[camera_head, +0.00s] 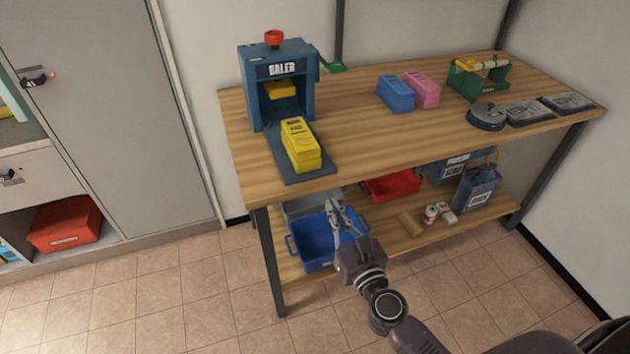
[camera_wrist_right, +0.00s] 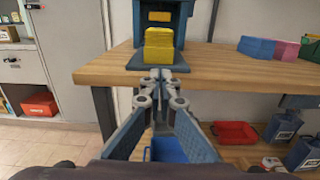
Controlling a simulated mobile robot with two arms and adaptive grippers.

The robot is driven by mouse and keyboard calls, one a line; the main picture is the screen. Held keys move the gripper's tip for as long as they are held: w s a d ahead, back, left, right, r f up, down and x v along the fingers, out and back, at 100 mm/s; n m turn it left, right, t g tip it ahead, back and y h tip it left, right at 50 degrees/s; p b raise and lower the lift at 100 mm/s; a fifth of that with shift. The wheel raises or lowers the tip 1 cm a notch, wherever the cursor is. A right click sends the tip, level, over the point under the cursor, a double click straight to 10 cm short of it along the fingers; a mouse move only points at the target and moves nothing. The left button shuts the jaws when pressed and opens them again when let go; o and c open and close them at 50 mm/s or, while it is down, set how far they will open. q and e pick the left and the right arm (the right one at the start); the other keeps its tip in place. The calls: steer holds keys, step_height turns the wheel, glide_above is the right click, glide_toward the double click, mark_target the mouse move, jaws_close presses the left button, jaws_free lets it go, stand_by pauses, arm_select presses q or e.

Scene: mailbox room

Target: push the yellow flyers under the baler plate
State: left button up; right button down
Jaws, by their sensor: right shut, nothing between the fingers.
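The yellow flyers (camera_head: 301,146) are a stack lying on the dark feed tray (camera_head: 310,176) in front of the blue baler (camera_head: 313,95). The baler's yellow plate (camera_head: 279,89) shows inside its opening, raised above the tray. My right gripper (camera_head: 335,207) is shut and empty, in front of the table's front edge and apart from the flyers. In the right wrist view its fingertips (camera_wrist_right: 161,73) meet just below the flyers (camera_wrist_right: 165,48) in the picture. The baler (camera_wrist_right: 180,15) stands behind them. My left gripper is in neither view.
The wooden table (camera_head: 360,146) has bare room right of the tray. A lower shelf holds a blue crate (camera_head: 315,245) and red tray (camera_head: 392,186). A cabinet (camera_head: 120,110) stands left.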

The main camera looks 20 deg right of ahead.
mark_target(310, 165)
steer(key=w, duration=0.9)
steer(key=w+p, duration=0.1)
steer(key=w, duration=0.3)
steer(key=shift+w+a, duration=0.25)
steer(key=shift+w, duration=0.15)
